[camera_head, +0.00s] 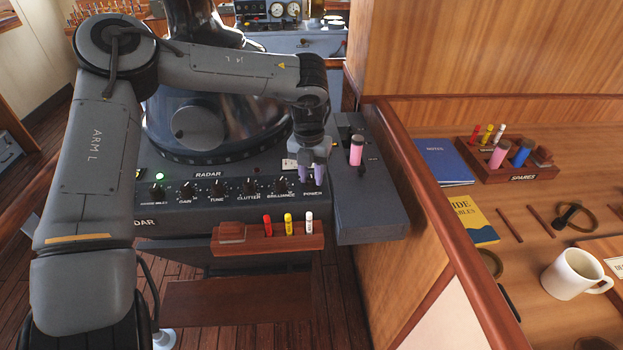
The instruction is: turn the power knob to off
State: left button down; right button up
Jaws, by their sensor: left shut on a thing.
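The radar console panel (205,208) carries a row of black knobs along its front, with white labels. My left gripper (312,178) points down at the right end of the row, right above the label POWER. Its purple fingertips are shut on the power knob, which they and the gripper body mostly hide. Which way the knob points cannot be seen. A green lamp (187,177) on the panel's left is lit. My right gripper is not in view.
A small wooden rack (266,241) with red, yellow and white markers hangs below the panel. A pink-handled lever (356,150) stands close right of my left gripper. The wooden desk at right holds a white mug (573,275), a blue notebook (446,160) and a spares tray (519,177).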

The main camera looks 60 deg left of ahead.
aim_at(310, 179)
pick_arm(q)
jog(key=n+b, duration=0.2)
jog(key=n, duration=0.3)
jog(key=shift+f, duration=0.1)
jog(key=shift+n+b, duration=0.55)
jog(key=shift+n, duration=1.15)
jog(key=c, duration=0.8)
grip_release()
jog(key=shift+r, duration=0.7)
jog(key=r, duration=0.9)
jog(key=shift+s+r+b, duration=0.25)
jog(key=shift+r+b, duration=0.1)
jog(key=shift+b, duration=0.05)
